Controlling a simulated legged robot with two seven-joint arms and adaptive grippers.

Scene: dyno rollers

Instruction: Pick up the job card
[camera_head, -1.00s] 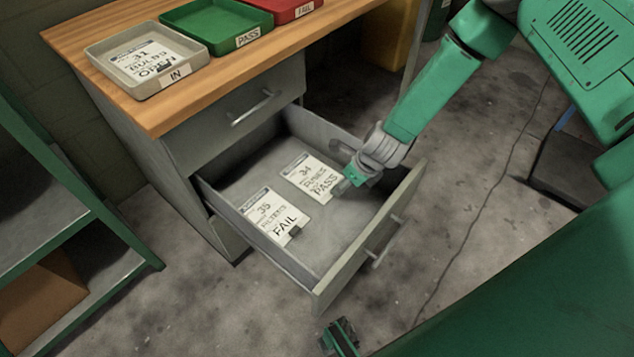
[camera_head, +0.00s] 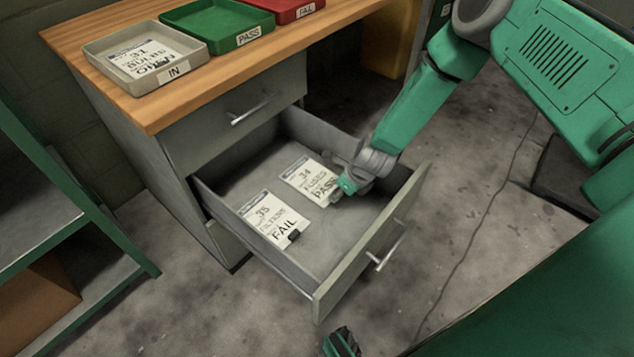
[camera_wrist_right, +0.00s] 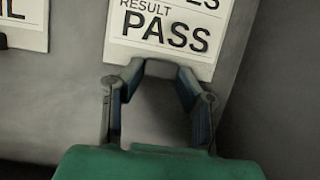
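Two white job cards lie in the open drawer. Card 34, marked PASS (camera_head: 308,178), is the farther one, and card 35, marked FAIL (camera_head: 270,220), is nearer. My right gripper (camera_head: 342,190) is low in the drawer at the near edge of the PASS card, hiding its corner. In the right wrist view the gripper (camera_wrist_right: 158,80) is open, its fingers either side of a small dark tab (camera_wrist_right: 161,68) on the PASS card's (camera_wrist_right: 165,30) edge; contact is unclear. My left gripper (camera_head: 342,342) shows only partly at the bottom edge.
The drawer (camera_head: 345,245) has raised walls and a front handle. On the wooden top (camera_head: 215,95) stand an IN tray (camera_head: 160,83) holding card 31, a green PASS tray (camera_head: 205,38) and a red FAIL tray (camera_head: 290,20). A green shelf rack (camera_head: 110,235) stands left.

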